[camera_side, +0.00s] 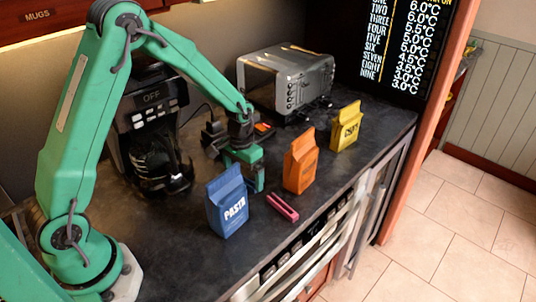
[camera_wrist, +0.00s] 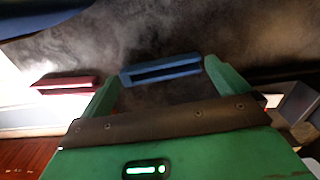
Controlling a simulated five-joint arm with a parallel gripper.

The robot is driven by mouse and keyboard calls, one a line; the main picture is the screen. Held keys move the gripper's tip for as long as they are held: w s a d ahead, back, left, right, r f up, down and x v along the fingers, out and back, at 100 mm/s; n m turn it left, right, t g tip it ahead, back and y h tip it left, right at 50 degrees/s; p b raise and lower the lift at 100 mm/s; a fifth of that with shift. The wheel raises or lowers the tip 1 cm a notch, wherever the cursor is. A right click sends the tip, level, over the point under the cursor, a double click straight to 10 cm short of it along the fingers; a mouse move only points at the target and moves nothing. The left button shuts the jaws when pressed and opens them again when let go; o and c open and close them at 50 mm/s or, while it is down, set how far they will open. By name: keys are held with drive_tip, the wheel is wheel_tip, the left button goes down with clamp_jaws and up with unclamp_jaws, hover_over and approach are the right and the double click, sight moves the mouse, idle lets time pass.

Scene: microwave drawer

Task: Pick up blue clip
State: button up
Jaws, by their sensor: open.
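The blue clip (camera_wrist: 162,70) lies on the dark counter in the wrist view, between and slightly beyond the fingertips of my gripper (camera_wrist: 161,77). My gripper is open with nothing held, and its right fingertip is close to the clip's right end; I cannot tell if they touch. In the side view my gripper (camera_side: 246,168) points down low over the counter, between the coffee machine and the orange bag. The blue clip cannot be made out in the side view.
A pink-red clip (camera_side: 282,207) lies near the counter's front edge. A blue pasta bag (camera_side: 227,202), an orange bag (camera_side: 300,162) and a yellow bag (camera_side: 346,127) stand upright around my gripper. A coffee machine (camera_side: 150,115) and a toaster (camera_side: 286,80) stand behind.

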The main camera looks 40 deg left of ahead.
drive_tip(key=shift+f, duration=0.35)
drive_tip(key=c, duration=0.6)
drive_tip(key=shift+r, duration=0.1)
drive_tip(key=shift+r, duration=4.95)
